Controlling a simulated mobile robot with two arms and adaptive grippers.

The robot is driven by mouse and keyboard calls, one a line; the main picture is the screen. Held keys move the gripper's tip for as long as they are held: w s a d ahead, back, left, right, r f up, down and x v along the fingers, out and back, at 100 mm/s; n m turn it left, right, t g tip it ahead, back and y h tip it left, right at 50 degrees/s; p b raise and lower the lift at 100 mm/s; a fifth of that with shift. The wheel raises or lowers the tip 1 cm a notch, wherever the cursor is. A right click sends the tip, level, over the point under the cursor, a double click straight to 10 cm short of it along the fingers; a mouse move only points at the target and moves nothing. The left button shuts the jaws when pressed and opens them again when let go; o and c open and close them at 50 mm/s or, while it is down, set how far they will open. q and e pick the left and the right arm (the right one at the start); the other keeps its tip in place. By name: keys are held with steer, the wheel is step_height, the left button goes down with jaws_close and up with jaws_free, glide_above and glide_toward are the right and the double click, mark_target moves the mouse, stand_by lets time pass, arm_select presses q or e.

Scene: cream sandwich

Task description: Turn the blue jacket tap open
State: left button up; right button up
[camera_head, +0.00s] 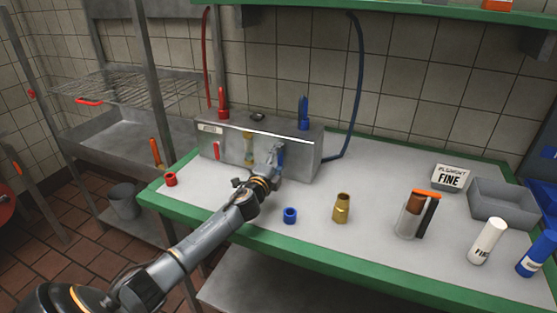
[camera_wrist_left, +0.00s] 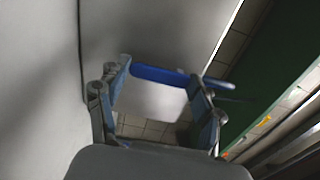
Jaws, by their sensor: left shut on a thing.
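A steel box (camera_head: 303,148) stands at the back of the green-edged table. A blue tap lever (camera_head: 281,155) is on its front face, partly hidden by my gripper. My left gripper (camera_head: 274,158) reaches up to this face and is shut on the lever. In the left wrist view the blue lever (camera_wrist_left: 160,75) spans between the two fingertips, running nearly level with a slight tilt. A smaller red tap (camera_head: 216,150) hangs upright on the left of the same face. My right gripper is not in view.
A white bottle (camera_head: 487,241), a blue bottle (camera_head: 537,253) and a grey tray (camera_head: 507,203) are at right. A red ring (camera_head: 171,179) is at left.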

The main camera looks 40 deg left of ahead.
arm_select(q)
steer(key=shift+a+r, duration=0.1)
steer(key=shift+r, duration=0.05)
steer(key=o, duration=0.9)
steer(key=shift+o, duration=1.3)
steer(key=shift+w, duration=0.1)
steer(key=shift+s+f, duration=0.25)
steer(key=shift+s, duration=0.05)
steer(key=v, duration=1.1)
steer(key=shift+s, duration=0.25)
steer(key=shift+r, duration=0.1)
